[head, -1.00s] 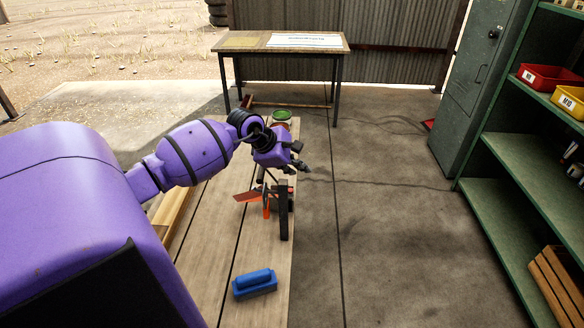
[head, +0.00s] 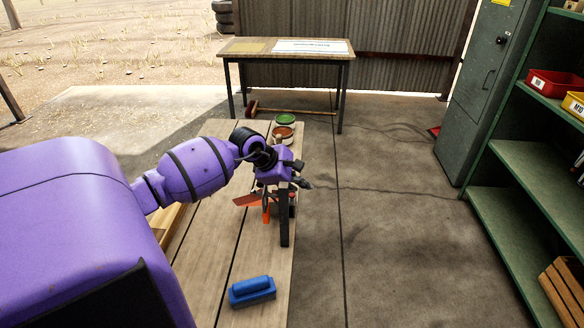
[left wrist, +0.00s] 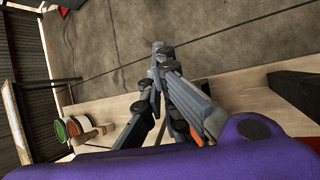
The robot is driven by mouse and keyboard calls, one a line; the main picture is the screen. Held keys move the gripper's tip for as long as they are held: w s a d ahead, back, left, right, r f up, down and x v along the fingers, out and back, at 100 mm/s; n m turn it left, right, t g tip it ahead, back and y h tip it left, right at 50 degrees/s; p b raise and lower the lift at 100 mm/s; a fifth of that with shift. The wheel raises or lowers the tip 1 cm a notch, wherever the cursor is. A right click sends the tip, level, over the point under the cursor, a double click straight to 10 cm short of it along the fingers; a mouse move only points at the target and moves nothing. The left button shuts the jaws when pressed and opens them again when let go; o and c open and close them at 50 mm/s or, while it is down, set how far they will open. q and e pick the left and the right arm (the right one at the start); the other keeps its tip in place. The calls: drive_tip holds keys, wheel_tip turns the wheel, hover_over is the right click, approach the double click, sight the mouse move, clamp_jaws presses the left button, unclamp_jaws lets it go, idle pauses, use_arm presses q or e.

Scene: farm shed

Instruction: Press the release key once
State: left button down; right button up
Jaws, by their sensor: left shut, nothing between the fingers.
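My left gripper (head: 305,182) hangs over the right edge of a wooden bench, shut and empty. In the left wrist view its fingertips (left wrist: 160,50) meet in front of grey floor. An upright dark post (head: 284,222) stands just below and beside the gripper in the head view. Orange-red parts (head: 247,200) show left of the post, partly hidden by the gripper and arm. I cannot make out a release key for certain; it may be hidden behind the gripper or post. My right gripper is not in view.
A blue block with a raised bar (head: 252,290) lies on the near bench (head: 215,285). A green tin (head: 286,119) and a brown tin (head: 284,132) stand at its far end. A table (head: 240,55) is behind; green shelves (head: 515,165) stand right.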

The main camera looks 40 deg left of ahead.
use_arm(q)
drive_tip(key=shift+f, duration=0.1)
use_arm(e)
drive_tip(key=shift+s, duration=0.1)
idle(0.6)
use_arm(q)
drive_tip(key=shift+f+b, duration=0.3)
drive_tip(key=shift+f, duration=0.05)
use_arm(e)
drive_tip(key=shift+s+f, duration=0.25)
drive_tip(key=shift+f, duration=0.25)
use_arm(q)
drive_tip(key=shift+f+b, duration=0.3)
drive_tip(key=shift+f, duration=0.2)
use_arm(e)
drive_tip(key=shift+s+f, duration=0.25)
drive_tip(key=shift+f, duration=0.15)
use_arm(q)
drive_tip(key=shift+r, duration=0.15)
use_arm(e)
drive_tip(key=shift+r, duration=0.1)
use_arm(q)
drive_tip(key=shift+r+p, duration=0.4)
drive_tip(key=shift+r, duration=0.35)
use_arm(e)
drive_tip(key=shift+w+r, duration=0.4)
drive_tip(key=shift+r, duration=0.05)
